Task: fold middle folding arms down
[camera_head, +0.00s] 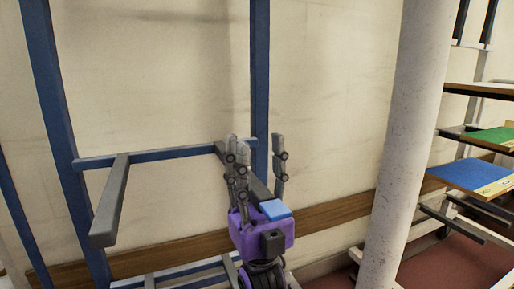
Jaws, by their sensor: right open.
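A blue rack frame stands against the wall, with a crossbar (160,156) at mid height. Two grey folding arms stick out from this crossbar toward me. The left folding arm (112,200) is unfolded and roughly level, with nothing touching it. The right folding arm (258,186) also sticks out and is partly hidden by my right gripper. My right gripper (256,145), with a purple body, points upward at this arm and is open. Its fingers show on both sides of the arm; I cannot tell whether they touch it. My left gripper is not in view.
A lower crossbar (185,272) with more arms shows at the bottom. A thick pale column (408,130) stands right of my gripper. Beyond it, another rack holds boards, including a blue one (470,174) and a green one (490,138).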

